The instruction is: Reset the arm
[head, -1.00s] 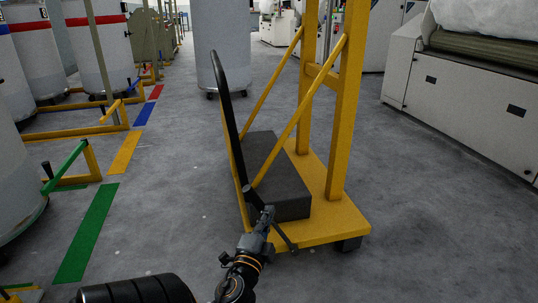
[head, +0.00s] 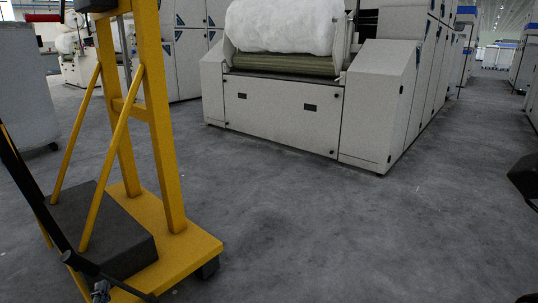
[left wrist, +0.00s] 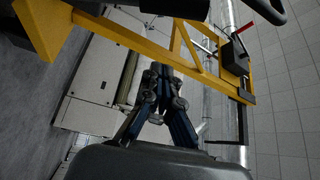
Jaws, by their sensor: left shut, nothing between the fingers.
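My left gripper (head: 100,291) shows only in small part at the bottom left of the head view, beside the lower end of the black handle bar. In the left wrist view its two fingers (left wrist: 158,72) come together at the tips, with nothing between them. The yellow cart (head: 190,243) stands at the left of the head view, and its frame (left wrist: 165,43) crosses behind the fingers in the wrist view. I cannot tell whether the gripper touches the cart.
A dark grey block (head: 120,250) sits on the cart's base. A large pale machine (head: 285,112) with white fibre (head: 285,25) on top stands beyond. A grey cylindrical can (head: 22,95) is at the left. Grey floor (head: 350,235) is clear right of the cart.

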